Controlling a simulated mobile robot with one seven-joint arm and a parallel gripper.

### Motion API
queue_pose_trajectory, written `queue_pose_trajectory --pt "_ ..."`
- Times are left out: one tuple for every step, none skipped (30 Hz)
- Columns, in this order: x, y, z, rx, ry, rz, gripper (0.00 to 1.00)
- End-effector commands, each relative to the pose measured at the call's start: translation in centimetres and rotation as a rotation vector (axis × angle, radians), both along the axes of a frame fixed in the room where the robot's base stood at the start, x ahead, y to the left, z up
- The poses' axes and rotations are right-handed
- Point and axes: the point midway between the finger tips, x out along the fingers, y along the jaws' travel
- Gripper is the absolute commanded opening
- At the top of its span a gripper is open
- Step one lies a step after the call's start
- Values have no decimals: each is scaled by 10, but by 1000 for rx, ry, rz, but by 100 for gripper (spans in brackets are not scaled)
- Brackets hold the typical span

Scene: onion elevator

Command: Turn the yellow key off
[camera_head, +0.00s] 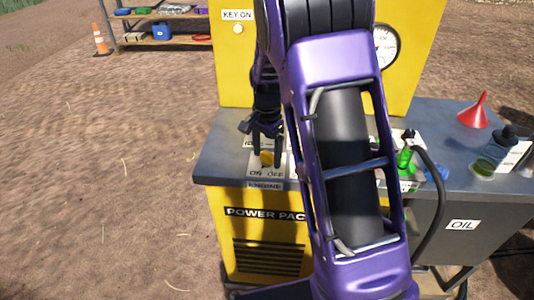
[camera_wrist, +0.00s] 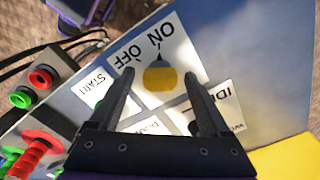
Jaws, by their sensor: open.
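The yellow key (camera_head: 267,158) sits on a white plate marked ON and OFF (camera_head: 267,174), on the grey top of the power pack (camera_head: 262,214). In the wrist view the yellow key (camera_wrist: 160,77) shows as a round knob just beyond and between my fingertips, below the ON and OFF lettering (camera_wrist: 146,48). My gripper (camera_head: 267,152) points down over the key with its fingers apart. In the wrist view my gripper (camera_wrist: 158,85) is open, one finger on each side of the key. I cannot tell whether either finger touches it.
A START label (camera_wrist: 93,82) and red and green plugs (camera_wrist: 32,88) lie left of my fingers in the wrist view. Open dirt lies left.

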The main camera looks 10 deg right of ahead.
Motion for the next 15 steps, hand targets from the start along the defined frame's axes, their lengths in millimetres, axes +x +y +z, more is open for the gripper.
queue_pose_trajectory --pt "0 0 0 0 0 0 77" --pt "0 0 0 0 0 0 71" --pt "0 0 0 0 0 0 64" --pt "0 0 0 0 0 0 59" --pt "0 0 0 0 0 0 53" --pt "0 0 0 0 0 0 46" --pt "0 0 0 0 0 0 41" --pt "0 0 0 0 0 0 35" --pt "0 0 0 0 0 0 28" --pt "0 0 0 0 0 0 23" --pt "0 0 0 0 0 0 17" --pt "0 0 0 0 0 0 10" --pt "0 0 0 0 0 0 5" --pt "0 0 0 0 0 0 0" --pt "0 0 0 0 0 0 0"
